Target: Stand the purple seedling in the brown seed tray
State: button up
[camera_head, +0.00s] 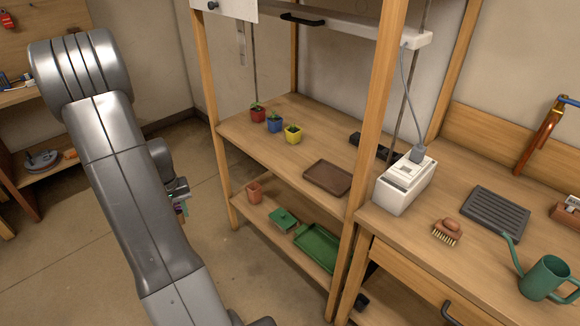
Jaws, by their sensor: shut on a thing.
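The brown seed tray (327,178) lies flat and empty on the upper wooden shelf, right of the small pots. My gripper (181,198) shows only in part, at the right edge of my grey arm. It is left of the shelf unit and apart from it.
Red (257,114), blue (274,122) and yellow (292,134) potted seedlings stand left on the shelf. A wooden post (375,110) rises right of the tray. The lower shelf holds a terracotta pot (254,193) and a green tray (318,247). A white device (404,184) stands further right.

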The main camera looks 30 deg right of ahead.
aim_at(330, 179)
jog(key=i+j+z, duration=0.15)
jog(key=i+z, duration=0.2)
jog(key=i+j+z, duration=0.25)
jog(key=i+z, duration=0.15)
jog(key=i, duration=0.05)
